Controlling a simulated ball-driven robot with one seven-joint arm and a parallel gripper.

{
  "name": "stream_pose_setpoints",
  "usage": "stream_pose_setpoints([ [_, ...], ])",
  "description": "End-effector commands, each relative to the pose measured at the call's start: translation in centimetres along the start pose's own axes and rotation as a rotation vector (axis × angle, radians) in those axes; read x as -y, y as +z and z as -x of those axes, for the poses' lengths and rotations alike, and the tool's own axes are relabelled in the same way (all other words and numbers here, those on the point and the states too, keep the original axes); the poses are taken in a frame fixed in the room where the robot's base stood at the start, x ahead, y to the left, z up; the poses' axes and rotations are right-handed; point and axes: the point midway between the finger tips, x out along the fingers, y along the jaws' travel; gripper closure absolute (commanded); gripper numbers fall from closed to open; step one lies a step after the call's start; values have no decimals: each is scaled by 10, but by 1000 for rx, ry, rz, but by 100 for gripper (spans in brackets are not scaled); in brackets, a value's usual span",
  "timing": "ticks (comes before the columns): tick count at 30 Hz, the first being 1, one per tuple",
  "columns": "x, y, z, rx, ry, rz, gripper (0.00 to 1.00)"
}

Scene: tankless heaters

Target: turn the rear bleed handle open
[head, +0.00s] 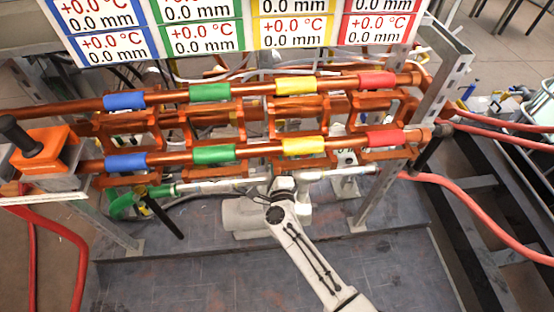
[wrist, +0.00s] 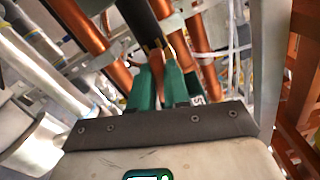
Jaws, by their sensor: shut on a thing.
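In the wrist view my gripper (wrist: 160,68) has its green fingers shut on the end of a black handle (wrist: 142,18), with thin gold marks where they meet. In the head view my white arm (head: 292,232) reaches up under the copper pipe rack. My fingers are hidden there behind the pipes. One black handle (head: 166,216) hangs tilted from a brass valve at the lower left. Another black handle (head: 430,150) slants down at the right end of the front pipe. I cannot tell from the head view which handle is held.
Two copper pipes with blue, green, yellow and red bands (head: 214,154) run across above my arm. Grey posts (head: 378,192) flank the rack. Red hoses (head: 470,205) curve on the right. In the wrist view copper pipes (wrist: 200,45) pass close beyond my fingers. The grey floor in front is clear.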

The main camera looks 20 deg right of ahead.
Motion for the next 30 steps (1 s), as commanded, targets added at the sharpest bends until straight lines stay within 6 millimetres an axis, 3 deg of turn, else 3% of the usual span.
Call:
stream_pose_setpoints([
  [12,-2,0,1,1,3,194,100],
  [29,-3,0,1,1,3,221,100],
  [30,-3,0,1,1,3,221,81],
])
